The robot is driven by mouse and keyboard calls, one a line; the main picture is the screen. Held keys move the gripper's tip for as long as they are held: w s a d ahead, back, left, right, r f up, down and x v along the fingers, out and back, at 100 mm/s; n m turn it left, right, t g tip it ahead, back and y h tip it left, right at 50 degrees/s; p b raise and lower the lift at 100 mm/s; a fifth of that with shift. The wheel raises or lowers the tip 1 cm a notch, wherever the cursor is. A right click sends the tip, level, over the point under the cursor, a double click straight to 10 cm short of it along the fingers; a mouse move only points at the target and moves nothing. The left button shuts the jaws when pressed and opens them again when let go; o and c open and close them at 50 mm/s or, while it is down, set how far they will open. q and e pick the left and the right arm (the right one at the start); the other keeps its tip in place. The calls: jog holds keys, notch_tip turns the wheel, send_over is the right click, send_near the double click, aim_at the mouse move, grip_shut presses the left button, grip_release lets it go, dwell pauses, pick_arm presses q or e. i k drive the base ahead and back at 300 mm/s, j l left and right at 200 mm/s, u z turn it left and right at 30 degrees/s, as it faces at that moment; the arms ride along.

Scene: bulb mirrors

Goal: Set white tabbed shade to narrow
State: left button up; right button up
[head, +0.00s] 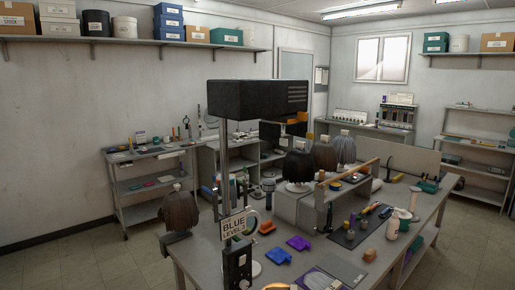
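I cannot make out a white tabbed shade for certain. A dark boxy housing with side slots (258,99) stands high on a grey post (224,165) at the centre of the head view.
Shelving (157,186) stands at the back left. Floor (75,255) is clear at left.

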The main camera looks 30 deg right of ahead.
aim_at(268, 132)
jog(key=z, duration=1.15)
